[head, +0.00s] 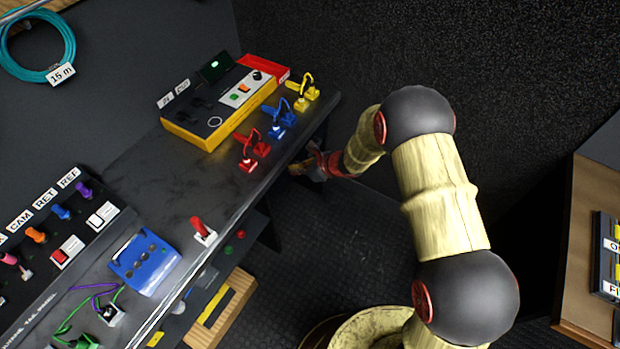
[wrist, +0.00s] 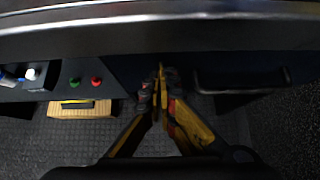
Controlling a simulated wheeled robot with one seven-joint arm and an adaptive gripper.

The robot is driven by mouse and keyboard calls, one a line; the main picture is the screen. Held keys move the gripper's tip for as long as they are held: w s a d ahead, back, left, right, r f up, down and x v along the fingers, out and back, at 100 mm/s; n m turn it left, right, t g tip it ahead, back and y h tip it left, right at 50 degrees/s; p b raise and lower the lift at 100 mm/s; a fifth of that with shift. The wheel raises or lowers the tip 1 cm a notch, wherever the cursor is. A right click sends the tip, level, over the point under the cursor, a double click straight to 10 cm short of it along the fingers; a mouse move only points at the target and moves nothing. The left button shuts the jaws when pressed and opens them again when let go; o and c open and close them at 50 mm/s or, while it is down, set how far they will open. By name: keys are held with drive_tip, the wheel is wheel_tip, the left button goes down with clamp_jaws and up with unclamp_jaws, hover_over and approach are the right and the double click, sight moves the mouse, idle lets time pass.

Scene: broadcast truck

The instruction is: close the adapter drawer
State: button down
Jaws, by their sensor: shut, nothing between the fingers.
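My gripper (head: 308,168) is low beside the far right end of the desk, partly hidden by the desk edge in the head view. In the wrist view its fingers (wrist: 160,78) are together and empty, just below the long desk edge. A dark panel with a black bar-like handle (wrist: 240,82) is to the right of the fingers, apart from them. It may be the adapter drawer, but no label shows and I cannot tell how far it stands out. The desk top hides that part in the head view.
The desk (head: 170,180) carries red, blue and yellow connectors, a yellow-sided control box (head: 215,108) and a blue box (head: 145,262). A wooden piece with a yellow strip (head: 218,312) shows below the desk. A wooden cabinet (head: 585,250) stands at right. Dark floor lies between.

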drive_tip(key=shift+w+a, duration=0.35)
drive_tip(key=shift+a, duration=0.2)
drive_tip(key=shift+w+a, duration=0.3)
drive_tip(key=shift+a, duration=0.2)
drive_tip(key=shift+r, duration=0.1)
